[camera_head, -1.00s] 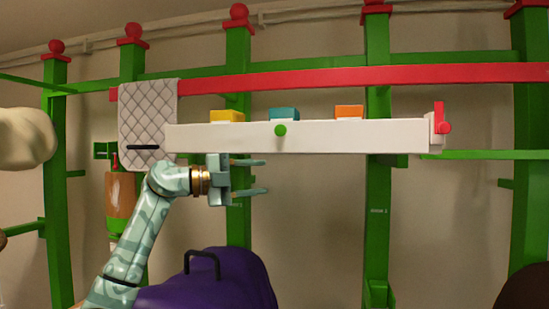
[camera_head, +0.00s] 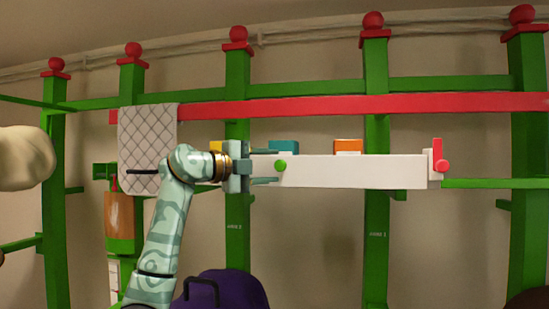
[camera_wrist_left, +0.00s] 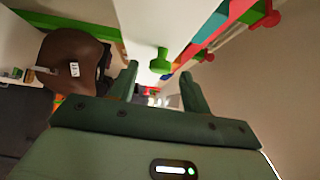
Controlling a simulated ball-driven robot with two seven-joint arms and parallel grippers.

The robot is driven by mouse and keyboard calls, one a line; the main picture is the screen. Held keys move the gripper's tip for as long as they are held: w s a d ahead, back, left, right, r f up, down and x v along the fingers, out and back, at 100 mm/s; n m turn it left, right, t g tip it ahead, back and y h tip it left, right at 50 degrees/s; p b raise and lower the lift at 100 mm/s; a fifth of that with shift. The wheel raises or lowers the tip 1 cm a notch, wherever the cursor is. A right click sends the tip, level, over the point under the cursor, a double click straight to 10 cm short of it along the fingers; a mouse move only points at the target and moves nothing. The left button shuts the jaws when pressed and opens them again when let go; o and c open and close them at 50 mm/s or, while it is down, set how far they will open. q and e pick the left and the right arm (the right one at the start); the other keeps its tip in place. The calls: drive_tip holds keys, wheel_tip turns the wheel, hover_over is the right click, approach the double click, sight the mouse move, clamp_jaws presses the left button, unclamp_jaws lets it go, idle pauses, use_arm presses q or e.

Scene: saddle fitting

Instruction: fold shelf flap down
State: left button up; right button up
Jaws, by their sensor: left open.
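The shelf flap (camera_head: 355,172) is a long white board whose wide face is towards me, with a round green knob (camera_head: 280,164) near its left part. My left gripper (camera_head: 272,167) is open in front of the board, one finger above and one below the knob's level, with the knob at the fingertips. In the left wrist view the green knob (camera_wrist_left: 160,60) shows between the two open fingers (camera_wrist_left: 158,78), with no clear contact. A red catch (camera_head: 438,155) stands at the board's right end. My left wrist hides the board's left end. My right gripper is not in view.
Teal (camera_head: 283,146), orange (camera_head: 348,146) and yellow (camera_head: 215,146) boxes show above the board. A quilted grey pad (camera_head: 150,130) hangs from the red rail (camera_head: 330,106) at left. Green posts stand behind. A purple object (camera_head: 235,289) with a black handle is below.

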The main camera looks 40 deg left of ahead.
use_arm(q)
drive_tip(key=shift+x, duration=1.1)
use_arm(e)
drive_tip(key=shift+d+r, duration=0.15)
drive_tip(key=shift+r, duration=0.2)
use_arm(q)
drive_tip(key=shift+c, duration=0.3)
clamp_jaws()
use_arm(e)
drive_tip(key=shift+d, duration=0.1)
use_arm(q)
drive_tip(key=shift+f, duration=0.1)
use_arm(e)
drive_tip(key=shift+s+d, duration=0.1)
